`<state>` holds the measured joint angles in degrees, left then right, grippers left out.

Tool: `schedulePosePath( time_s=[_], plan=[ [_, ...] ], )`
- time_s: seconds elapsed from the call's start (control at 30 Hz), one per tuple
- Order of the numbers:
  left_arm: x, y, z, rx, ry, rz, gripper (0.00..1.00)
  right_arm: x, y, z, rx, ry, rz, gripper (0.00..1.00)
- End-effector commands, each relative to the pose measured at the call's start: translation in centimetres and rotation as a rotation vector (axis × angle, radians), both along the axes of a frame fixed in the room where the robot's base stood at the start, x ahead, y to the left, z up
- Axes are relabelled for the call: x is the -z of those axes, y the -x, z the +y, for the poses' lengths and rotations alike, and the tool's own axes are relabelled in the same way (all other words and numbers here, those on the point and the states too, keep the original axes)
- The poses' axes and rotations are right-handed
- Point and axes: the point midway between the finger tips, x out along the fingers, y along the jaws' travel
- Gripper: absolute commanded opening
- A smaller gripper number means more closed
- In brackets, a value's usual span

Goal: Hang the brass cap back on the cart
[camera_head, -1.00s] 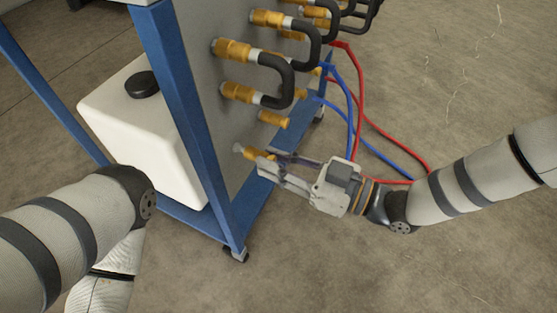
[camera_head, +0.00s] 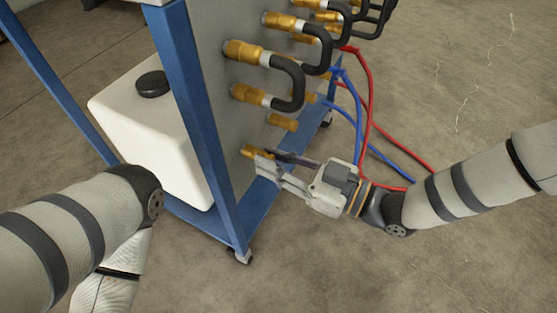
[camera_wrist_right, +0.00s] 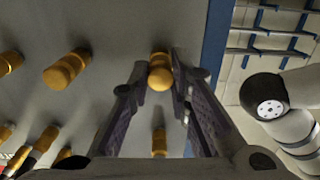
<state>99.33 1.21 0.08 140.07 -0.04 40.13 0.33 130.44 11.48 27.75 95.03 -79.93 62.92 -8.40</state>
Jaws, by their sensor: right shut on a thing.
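The brass cap (camera_head: 256,153) is at the low front end of the cart's grey panel, held in the fingertips of my right gripper (camera_head: 268,164). In the right wrist view the cap (camera_wrist_right: 160,74) sits between the two fingertips (camera_wrist_right: 159,82), with the panel behind it. Its far end looks against the panel or very close to it; I cannot tell whether it is seated on anything. The cart (camera_head: 197,110) has a blue frame and the grey panel. My left arm shows at the left, but its gripper is out of view.
Brass couplings with black U-shaped hoses (camera_head: 290,85) stick out above the gripper. A short brass fitting (camera_head: 282,122) is just above the cap. Red hoses (camera_head: 364,100) and blue hoses (camera_head: 350,110) hang close behind the gripper. A white tank (camera_head: 150,125) stands inside the cart.

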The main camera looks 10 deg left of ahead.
Motion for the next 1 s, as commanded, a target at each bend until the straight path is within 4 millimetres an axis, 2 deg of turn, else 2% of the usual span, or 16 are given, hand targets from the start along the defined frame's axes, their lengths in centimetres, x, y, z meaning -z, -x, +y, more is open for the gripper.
schedulePosePath(
  time_s=[0.2,0.23,0.3,0.53,0.6,0.63,1.0],
  plan=[
    [0.01,0.01,0.00,0.000,0.000,0.000,0.40,-0.05,-0.01,0.14,-0.001,-0.001,0.000,0.00],
    [0.01,0.01,0.00,0.000,0.000,0.000,0.40,-0.05,-0.02,0.15,-0.001,-0.001,0.000,0.25],
    [0.01,0.01,0.00,0.000,0.000,0.000,0.40,-0.05,-0.01,0.14,-0.001,-0.001,0.000,0.41],
    [0.01,0.01,0.00,0.000,0.000,0.000,0.40,-0.03,-0.02,0.11,-0.001,-0.001,0.000,0.41],
    [0.01,0.01,0.00,0.000,0.000,0.000,0.40,-0.01,-0.01,0.10,-0.001,0.000,0.000,0.57],
    [0.01,0.01,0.00,0.000,0.000,0.000,0.40,-0.01,-0.01,0.10,-0.001,0.000,0.000,0.58],
    [-0.20,-0.05,0.00,0.000,0.000,-0.003,0.40,-0.11,0.14,-0.51,0.000,0.000,-0.001,0.58]
  ],
)
